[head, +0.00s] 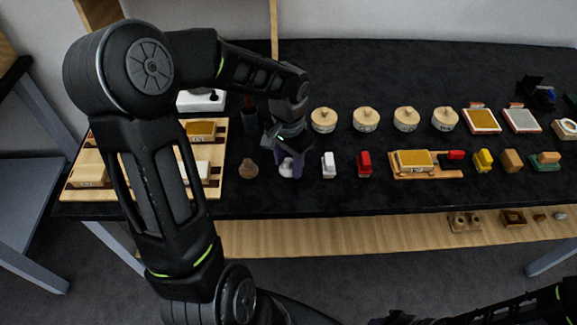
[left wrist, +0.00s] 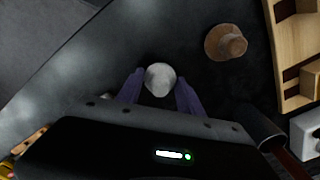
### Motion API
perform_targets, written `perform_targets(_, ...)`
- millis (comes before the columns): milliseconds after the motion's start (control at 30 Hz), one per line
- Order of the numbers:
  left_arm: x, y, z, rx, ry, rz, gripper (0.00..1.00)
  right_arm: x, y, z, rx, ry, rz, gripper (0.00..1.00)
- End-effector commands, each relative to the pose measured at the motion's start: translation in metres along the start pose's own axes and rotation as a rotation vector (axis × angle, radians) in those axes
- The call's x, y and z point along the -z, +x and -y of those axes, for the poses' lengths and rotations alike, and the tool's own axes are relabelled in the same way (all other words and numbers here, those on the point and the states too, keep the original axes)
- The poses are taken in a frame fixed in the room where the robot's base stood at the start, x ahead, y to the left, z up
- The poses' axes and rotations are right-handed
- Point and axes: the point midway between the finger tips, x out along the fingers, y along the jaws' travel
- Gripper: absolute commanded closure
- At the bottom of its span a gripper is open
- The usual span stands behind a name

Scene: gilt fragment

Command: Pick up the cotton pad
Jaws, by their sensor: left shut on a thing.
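The cotton pad (left wrist: 160,79) is a small whitish, rounded piece between the two purple fingers of my left gripper (left wrist: 160,92) in the left wrist view. In the head view the left gripper (head: 291,168) is low at the black table's front part, and the white pad (head: 287,167) shows partly between its fingers. The fingers are shut on the pad. Whether the pad touches the table I cannot tell. My right gripper is not clearly in view; only dark parts of my own arm show at the lower right.
A brown knobbed piece (head: 249,169) stands just left of the gripper, and a white block (head: 328,165) and a red block (head: 364,164) stand to its right. Wooden-lidded jars (head: 366,120) line up behind. A wooden tray (head: 219,133) is at left. The black table (head: 300,199) has a clear front strip.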

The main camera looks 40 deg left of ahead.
Motion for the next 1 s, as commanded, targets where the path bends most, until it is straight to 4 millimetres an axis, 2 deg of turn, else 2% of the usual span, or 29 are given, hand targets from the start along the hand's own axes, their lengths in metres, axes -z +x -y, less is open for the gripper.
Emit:
perform_targets(33,0.000,0.000,0.000,0.000,0.000,0.000,0.79,0.000,0.000,0.000,0.000,0.000,0.000,0.64)
perform_targets(233,0.000,0.000,0.000,0.000,0.000,0.000,0.95,0.000,0.000,0.000,0.000,0.000,0.000,0.64)
perform_targets(567,0.001,-0.006,0.001,0.002,-0.001,-0.002,0.95,0.000,0.001,0.000,0.000,0.000,0.000,0.64)
perform_targets(767,0.001,-0.033,0.001,0.003,0.000,-0.005,0.95,0.000,0.004,-0.001,0.001,-0.001,-0.001,0.64)
perform_targets(1000,0.001,-0.080,0.000,0.002,-0.001,-0.005,0.95,0.001,0.007,-0.002,0.002,-0.002,-0.002,0.64)
